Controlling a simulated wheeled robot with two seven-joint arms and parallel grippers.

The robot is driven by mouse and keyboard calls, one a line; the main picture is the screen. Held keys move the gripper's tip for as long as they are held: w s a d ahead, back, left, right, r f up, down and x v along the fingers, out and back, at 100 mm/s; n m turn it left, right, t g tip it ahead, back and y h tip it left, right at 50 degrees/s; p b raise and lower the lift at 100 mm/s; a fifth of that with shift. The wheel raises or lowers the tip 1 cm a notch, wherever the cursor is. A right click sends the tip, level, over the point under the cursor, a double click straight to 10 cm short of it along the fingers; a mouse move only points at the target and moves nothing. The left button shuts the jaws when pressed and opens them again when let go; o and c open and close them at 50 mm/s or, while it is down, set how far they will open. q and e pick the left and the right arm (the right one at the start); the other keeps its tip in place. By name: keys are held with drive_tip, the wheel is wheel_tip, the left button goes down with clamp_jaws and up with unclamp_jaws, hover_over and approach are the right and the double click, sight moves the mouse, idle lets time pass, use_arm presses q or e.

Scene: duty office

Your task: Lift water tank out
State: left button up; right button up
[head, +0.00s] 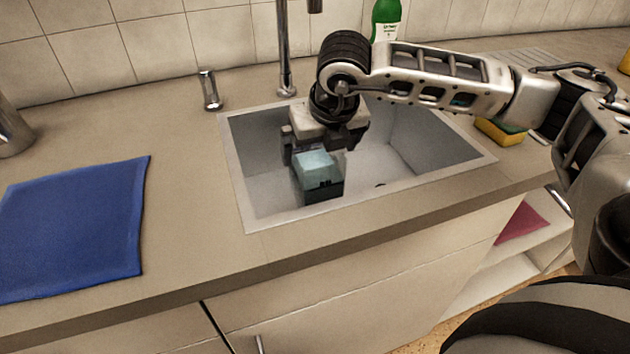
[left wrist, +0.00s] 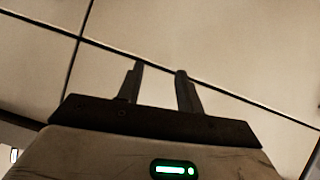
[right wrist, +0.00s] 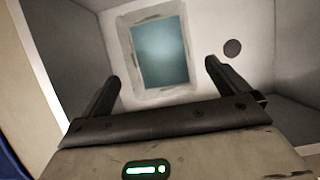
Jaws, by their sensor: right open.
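The water tank (head: 318,168), a pale blue box with a dark lower front, stands in the sink. In the right wrist view, the tank (right wrist: 160,52) shows from above as a blue rectangle with a pale translucent rim. My right gripper (head: 317,148) reaches down into the sink over the tank. Its two fingers (right wrist: 162,72) are apart, with the tank seen beyond and between them; whether they touch it I cannot tell. My left gripper (left wrist: 160,70) is open and empty in front of pale panels; it is not in the head view.
The sink (head: 240,180) has a raised rim and walls around the tank. A tap (head: 284,50) rises behind it. A blue cloth (head: 75,230) lies on the counter at left. A sponge (head: 502,131) and a green bottle (head: 385,20) stand near the sink.

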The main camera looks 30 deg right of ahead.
sight(315, 161)
drive_tip(key=shift+w+p+x, duration=0.1)
drive_tip(key=shift+p+x, duration=0.05)
drive_tip(key=shift+x, duration=1.6)
drive_tip(key=shift+w+p+x, duration=0.15)
drive_tip(key=shift+x, duration=1.6)
drive_tip(key=shift+d+r, duration=0.1)
drive_tip(key=c, duration=1.7)
drive_tip(key=shift+w+r, duration=0.1)
drive_tip(key=shift+r, duration=0.15)
drive_tip(key=shift+c, duration=1.1)
